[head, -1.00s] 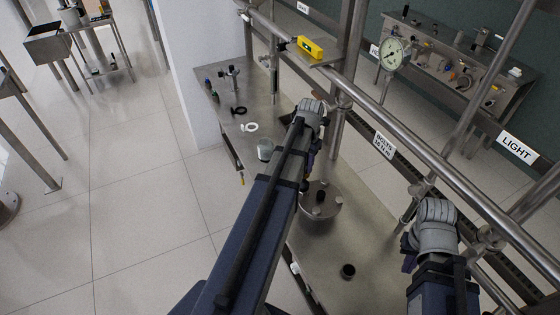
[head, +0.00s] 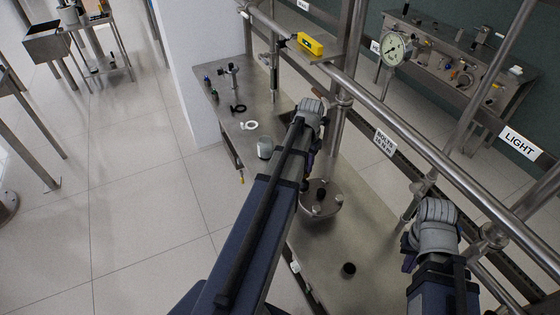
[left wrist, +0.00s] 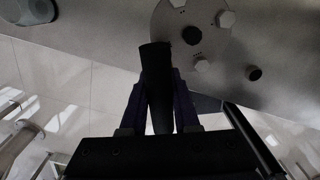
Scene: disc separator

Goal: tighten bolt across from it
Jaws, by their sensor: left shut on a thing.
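A round metal disc (head: 318,216) with pale bolt heads lies on the steel bench; part of it hides behind my left arm in the head view. In the left wrist view, the disc (left wrist: 213,52) has a dark centre piece (left wrist: 191,35), a bolt (left wrist: 225,19) at upper right and a bolt (left wrist: 202,66) at its lower edge. My left gripper (left wrist: 158,85) is shut on a dark cylindrical tool (left wrist: 156,60), whose end is near the disc's left edge; I cannot tell whether they touch. My right arm is at lower right in the head view; its jaws are not clear.
A small dark round piece (head: 348,270) lies on the bench (head: 325,252). A yellow device (head: 311,44), a gauge (head: 391,48) and a white ring (head: 249,125) are farther back.

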